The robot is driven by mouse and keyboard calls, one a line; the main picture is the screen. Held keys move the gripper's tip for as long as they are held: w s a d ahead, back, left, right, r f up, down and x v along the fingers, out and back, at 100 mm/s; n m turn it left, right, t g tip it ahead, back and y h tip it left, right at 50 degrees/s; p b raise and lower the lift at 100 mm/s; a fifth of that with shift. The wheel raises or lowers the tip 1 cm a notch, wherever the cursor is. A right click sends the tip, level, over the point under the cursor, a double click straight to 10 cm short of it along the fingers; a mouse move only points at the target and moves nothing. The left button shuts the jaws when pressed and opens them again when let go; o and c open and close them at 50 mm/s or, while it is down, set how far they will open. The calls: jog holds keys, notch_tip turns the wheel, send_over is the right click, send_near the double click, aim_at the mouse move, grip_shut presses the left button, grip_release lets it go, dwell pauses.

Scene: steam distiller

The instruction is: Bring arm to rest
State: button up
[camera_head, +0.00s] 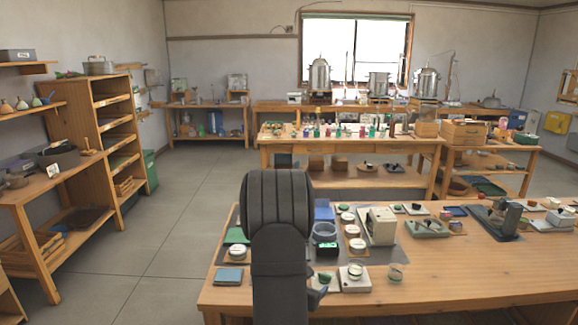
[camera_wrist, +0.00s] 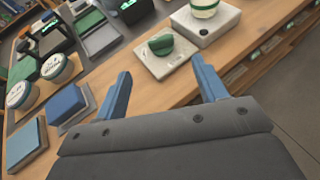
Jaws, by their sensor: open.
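My gripper (camera_wrist: 163,88) shows in the wrist view with its two blue fingers wide apart and nothing between them. It is above the front edge of the wooden table (camera_wrist: 160,95). A flat pale plate with a green rounded piece (camera_wrist: 172,45) lies beyond the fingertips, apart from them. In the head view my dark arm stands in front of the table (camera_head: 440,285) and hides part of its left side. Only a little of the gripper (camera_head: 318,292) shows there, low beside the arm.
A white box (camera_wrist: 205,22) with a jar on it stands beyond the right finger. Blue blocks (camera_wrist: 65,103) and round white-lided containers (camera_wrist: 60,68) are at the left. A beige device (camera_head: 380,226) stands farther back. The table's front right is bare, and open floor (camera_head: 180,240) lies left.

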aim_at(324, 275)
jog(key=x, duration=1.1)
jog(key=shift+d, duration=0.1)
